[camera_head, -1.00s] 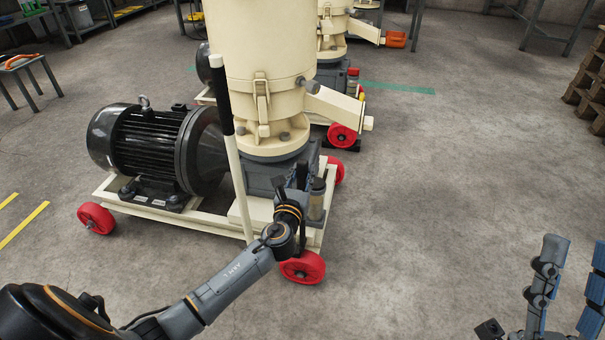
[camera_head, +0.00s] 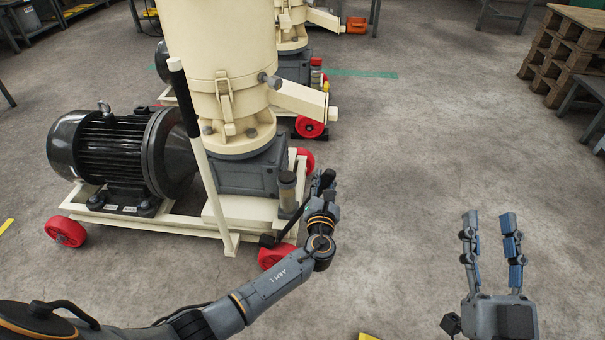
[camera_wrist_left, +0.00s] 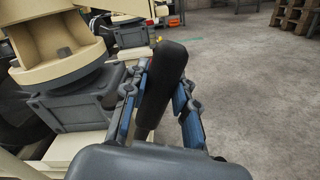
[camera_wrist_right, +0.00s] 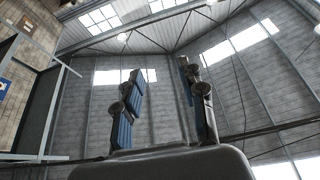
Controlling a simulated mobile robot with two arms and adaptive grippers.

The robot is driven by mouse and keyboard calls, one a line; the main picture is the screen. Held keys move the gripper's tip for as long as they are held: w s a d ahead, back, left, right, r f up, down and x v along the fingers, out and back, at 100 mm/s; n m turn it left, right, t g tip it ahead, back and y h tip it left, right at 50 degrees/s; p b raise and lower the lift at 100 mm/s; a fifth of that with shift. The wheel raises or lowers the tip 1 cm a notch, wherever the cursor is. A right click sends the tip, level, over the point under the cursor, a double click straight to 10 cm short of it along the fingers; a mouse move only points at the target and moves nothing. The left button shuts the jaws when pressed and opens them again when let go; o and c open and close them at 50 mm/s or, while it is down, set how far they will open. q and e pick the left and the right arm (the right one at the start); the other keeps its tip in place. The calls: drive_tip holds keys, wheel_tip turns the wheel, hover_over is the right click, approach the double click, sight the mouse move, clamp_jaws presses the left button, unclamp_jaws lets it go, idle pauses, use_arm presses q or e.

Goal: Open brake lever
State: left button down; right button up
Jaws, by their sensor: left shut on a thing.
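The brake lever is a black bar beside the red front wheel (camera_head: 277,256) of the pellet mill (camera_head: 222,75). In the head view it slants up to the right from the wheel into my left gripper (camera_head: 324,182), which hides its upper end. In the left wrist view the lever's thick black grip (camera_wrist_left: 164,82) lies between the blue-padded fingers of my left gripper (camera_wrist_left: 162,90), which is shut on it. My right gripper (camera_head: 492,217) is empty, with its fingers apart, over the floor at the right. It also shows in the right wrist view (camera_wrist_right: 162,75), pointing upward.
A cream upright bar with a black grip (camera_head: 187,100) stands at the mill's front. A black motor (camera_head: 110,150) sits on the cream frame (camera_head: 150,226). A second mill (camera_head: 292,65) stands behind. Wooden pallets (camera_head: 567,50) are at the far right. The floor right of the mill is clear.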

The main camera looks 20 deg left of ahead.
use_arm(q)
drive_tip(key=d+f, duration=0.1)
drive_tip(key=d+f+m, duration=0.1)
drive_tip(key=d, duration=0.1)
drive_tip(key=shift+w, duration=0.4)
drive_tip(key=c, duration=1)
unclamp_jaws()
drive_tip(key=shift+r, duration=0.1)
drive_tip(key=shift+c, duration=0.2)
use_arm(e)
drive_tip(key=shift+s+r+t, duration=0.35)
drive_tip(key=shift+r+t, duration=0.1)
drive_tip(key=shift+r, duration=0.15)
drive_tip(key=shift+s+r+t, duration=0.35)
drive_tip(key=shift+r+t, duration=0.1)
drive_tip(key=shift+r, duration=0.1)
use_arm(q)
drive_tip(key=shift+s, duration=0.1)
drive_tip(key=v, duration=1.2)
drive_tip(key=shift+d, duration=0.1)
